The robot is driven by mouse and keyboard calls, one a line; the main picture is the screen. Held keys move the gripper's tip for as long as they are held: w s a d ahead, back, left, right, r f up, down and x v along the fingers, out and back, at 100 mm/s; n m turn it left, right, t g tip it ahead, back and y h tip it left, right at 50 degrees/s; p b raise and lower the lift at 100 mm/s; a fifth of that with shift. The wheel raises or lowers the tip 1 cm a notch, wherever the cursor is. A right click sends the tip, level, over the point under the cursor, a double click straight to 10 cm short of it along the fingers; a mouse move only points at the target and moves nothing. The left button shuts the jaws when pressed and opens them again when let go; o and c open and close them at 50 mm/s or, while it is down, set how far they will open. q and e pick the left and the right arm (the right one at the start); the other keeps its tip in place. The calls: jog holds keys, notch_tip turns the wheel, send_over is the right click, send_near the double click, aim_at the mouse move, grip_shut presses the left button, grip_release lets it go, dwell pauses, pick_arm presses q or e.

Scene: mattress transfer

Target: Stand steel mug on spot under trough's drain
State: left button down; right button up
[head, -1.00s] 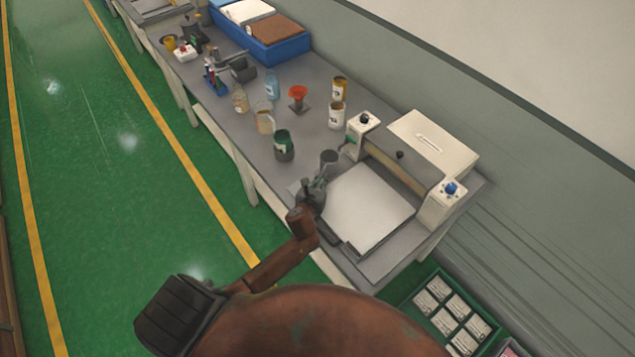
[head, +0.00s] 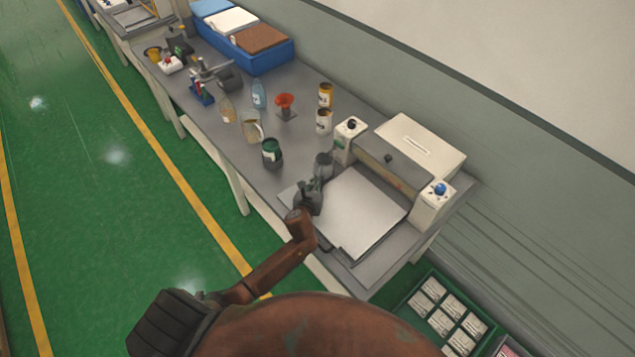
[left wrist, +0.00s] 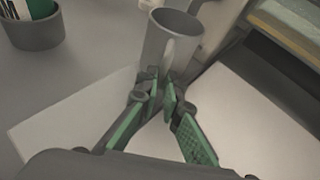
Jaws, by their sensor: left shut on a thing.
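The steel mug (head: 323,163) is a plain grey cup beside the left end block of the white machine. My left gripper (head: 317,184) is shut on it at the near side. In the left wrist view the mug (left wrist: 168,42) stands roughly upright between the fingertips of my left gripper (left wrist: 168,97), its open rim facing up. Whether its base touches the bench is unclear. The machine (head: 395,172) has a grey trough-like front and a flat pale plate (head: 360,212) before it. I cannot make out a drain or a marked spot. My right gripper is not in view.
A blue bin (head: 262,55) is at the far end. A green crate (head: 445,318) is below right.

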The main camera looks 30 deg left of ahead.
pick_arm(q)
jog(key=shift+f, duration=0.25)
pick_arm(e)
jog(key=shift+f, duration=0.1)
pick_arm(q)
jog(key=c, duration=2.1)
grip_release()
jog(key=shift+o, duration=0.4)
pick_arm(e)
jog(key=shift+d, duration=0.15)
pick_arm(q)
jog(key=v, duration=1.2)
jog(key=shift+r, duration=0.1)
